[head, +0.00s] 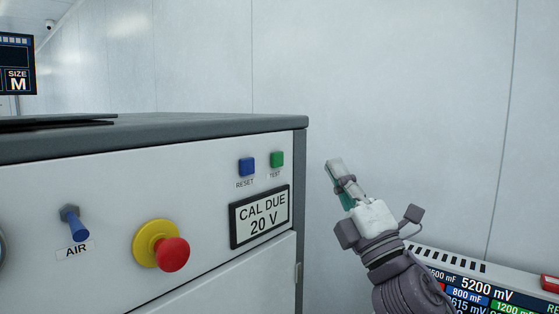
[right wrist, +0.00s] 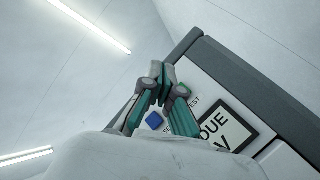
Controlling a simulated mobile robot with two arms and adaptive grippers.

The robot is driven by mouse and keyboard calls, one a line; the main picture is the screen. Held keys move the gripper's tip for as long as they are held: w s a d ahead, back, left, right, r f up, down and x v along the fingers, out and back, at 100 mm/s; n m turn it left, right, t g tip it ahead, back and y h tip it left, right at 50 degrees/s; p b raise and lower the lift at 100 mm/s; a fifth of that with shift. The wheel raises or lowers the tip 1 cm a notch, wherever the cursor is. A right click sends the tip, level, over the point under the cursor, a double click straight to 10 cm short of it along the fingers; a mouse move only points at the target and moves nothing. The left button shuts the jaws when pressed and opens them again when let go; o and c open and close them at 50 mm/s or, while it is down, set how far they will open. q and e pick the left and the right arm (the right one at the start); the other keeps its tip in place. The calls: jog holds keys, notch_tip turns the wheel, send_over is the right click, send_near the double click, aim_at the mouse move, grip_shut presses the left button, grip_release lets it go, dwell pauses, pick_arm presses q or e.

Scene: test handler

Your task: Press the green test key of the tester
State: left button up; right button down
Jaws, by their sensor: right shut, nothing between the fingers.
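The tester (head: 200,190) is a white cabinet with a dark grey top edge. Its green test key (head: 277,159) is a small square button at the upper right of the front panel, above the label TEST. The blue reset key (head: 247,166) is just left of it; it also shows in the right wrist view (right wrist: 155,120). My right gripper (head: 334,164) is shut and empty, to the right of the green key and apart from it in the head view. My left gripper is not in view.
Below the keys is a sign (head: 261,217) reading CAL DUE 20 V. A red emergency button (head: 173,254) on a yellow base and a blue AIR switch (head: 77,226) stick out further left. A display unit (head: 470,285) stands at lower right. White wall lies behind.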

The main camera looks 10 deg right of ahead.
jog(key=w+a, duration=0.5)
jog(key=w, duration=0.2)
jog(key=shift+a, duration=0.2)
jog(key=shift+b, duration=0.3)
dwell(1.1)
jog(key=shift+w+a, duration=0.25)
jog(key=shift+w, duration=0.05)
jog(key=shift+w+a, duration=0.2)
jog(key=shift+w, duration=0.1)
dwell(0.9)
jog(key=shift+s, duration=0.1)
jog(key=shift+s+d, duration=0.5)
jog(key=shift+s, duration=0.1)
jog(key=shift+s+d+p, duration=0.25)
jog(key=shift+s+d, duration=0.5)
jog(key=shift+s, duration=0.25)
jog(key=shift+s+d+p, duration=0.2)
jog(key=shift+s+d, duration=0.55)
jog(key=shift+s, duration=0.2)
